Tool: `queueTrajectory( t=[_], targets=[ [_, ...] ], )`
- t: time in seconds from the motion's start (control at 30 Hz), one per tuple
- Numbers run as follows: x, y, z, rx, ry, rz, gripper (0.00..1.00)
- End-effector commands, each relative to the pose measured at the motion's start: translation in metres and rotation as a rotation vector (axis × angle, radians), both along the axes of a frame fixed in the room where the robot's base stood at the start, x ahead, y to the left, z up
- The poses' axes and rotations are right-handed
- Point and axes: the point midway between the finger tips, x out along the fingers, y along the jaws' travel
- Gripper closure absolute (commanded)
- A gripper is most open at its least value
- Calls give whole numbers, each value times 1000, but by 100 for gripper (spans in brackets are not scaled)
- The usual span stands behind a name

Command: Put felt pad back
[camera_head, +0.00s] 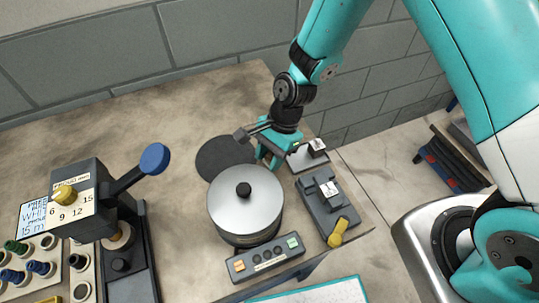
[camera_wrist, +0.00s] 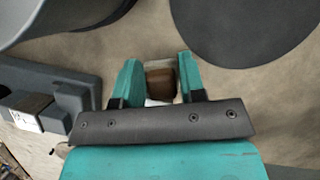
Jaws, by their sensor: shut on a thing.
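My gripper (camera_head: 268,160) is low over the table, just behind the silver pot (camera_head: 245,200). In the wrist view my gripper (camera_wrist: 158,66) is shut on a small brown block (camera_wrist: 161,82) with a pale part below it. I cannot tell if this block is the felt pad; nothing in view is clearly marked as such. A flat dark round disc (camera_head: 222,158) lies on the table left of my gripper. The disc also shows at the upper right in the wrist view (camera_wrist: 245,25). The held block is hidden in the head view.
A grey fixture (camera_head: 318,198) with a labelled block and yellow handle (camera_head: 338,232) stands right of the pot. Another labelled block (camera_head: 317,146) sits on a plate behind it. A button box (camera_head: 265,259) is in front. A lever press (camera_head: 110,215) stands left. The back-left table is clear.

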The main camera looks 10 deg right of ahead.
Motion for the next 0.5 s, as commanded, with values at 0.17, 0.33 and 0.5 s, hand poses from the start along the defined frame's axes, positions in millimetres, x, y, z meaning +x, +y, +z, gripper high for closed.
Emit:
queueTrajectory(
  t=[0.17,0.33,0.5],
  targets=[
    [0,0,-6,1,-1,1,93],
    [0,0,-6,1,-1,1,93],
    [0,0,-8,1,-1,1,42]
  ],
)
